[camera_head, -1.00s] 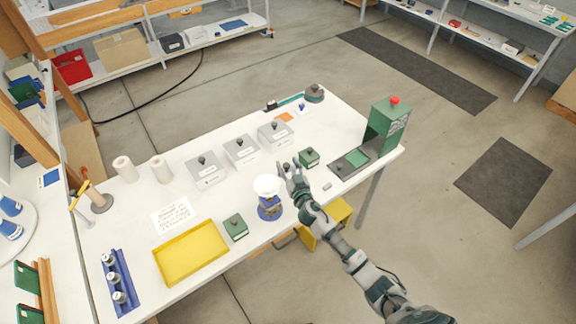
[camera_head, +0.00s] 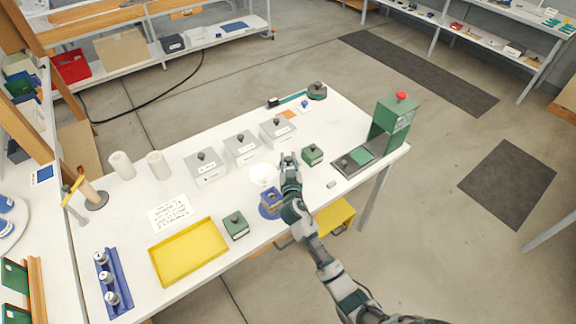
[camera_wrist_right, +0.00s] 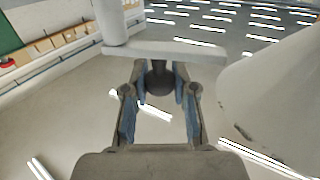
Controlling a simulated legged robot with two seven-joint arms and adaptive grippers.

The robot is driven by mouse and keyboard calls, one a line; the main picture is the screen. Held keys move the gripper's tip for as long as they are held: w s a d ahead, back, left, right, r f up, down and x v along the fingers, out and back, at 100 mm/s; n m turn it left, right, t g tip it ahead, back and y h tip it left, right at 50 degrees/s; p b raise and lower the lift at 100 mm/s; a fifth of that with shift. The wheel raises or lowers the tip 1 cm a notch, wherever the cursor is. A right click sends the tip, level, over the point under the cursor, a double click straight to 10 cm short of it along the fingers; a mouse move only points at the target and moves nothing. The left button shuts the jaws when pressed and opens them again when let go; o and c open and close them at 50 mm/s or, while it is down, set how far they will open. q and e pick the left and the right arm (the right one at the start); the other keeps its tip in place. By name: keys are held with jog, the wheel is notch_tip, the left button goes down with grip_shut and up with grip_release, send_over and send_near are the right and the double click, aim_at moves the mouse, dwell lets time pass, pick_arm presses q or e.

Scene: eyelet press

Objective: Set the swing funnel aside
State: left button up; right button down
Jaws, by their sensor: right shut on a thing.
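The white swing funnel (camera_head: 263,174) is above and just behind the blue stand (camera_head: 270,203) near the table's front edge. In the right wrist view the funnel's large white cone (camera_wrist_right: 280,90) is at the right, and a flat pale bar (camera_wrist_right: 165,51) runs across to a white post (camera_wrist_right: 109,22). My right gripper (camera_head: 288,160) is beside the funnel, on its right. In the wrist view its fingers (camera_wrist_right: 158,84) are shut on a dark knob (camera_wrist_right: 158,77) at the bar. My forearm hides part of the stand. My left gripper is not in view.
Green boxes (camera_head: 235,225) (camera_head: 312,154) stand left of the stand and right of my gripper. Grey lidded boxes (camera_head: 242,148) stand behind. A yellow tray (camera_head: 188,252) is at front left, and a green press (camera_head: 393,125) at the right.

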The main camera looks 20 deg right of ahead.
jog(key=shift+r, duration=0.15)
jog(key=c, duration=0.9)
grip_release()
jog(key=shift+d, duration=0.1)
jog(key=shift+s, duration=0.25)
jog(key=s+a, duration=0.2)
jog(key=s, duration=0.9)
jog(key=shift+s+a, duration=0.15)
jog(key=shift+a, duration=0.05)
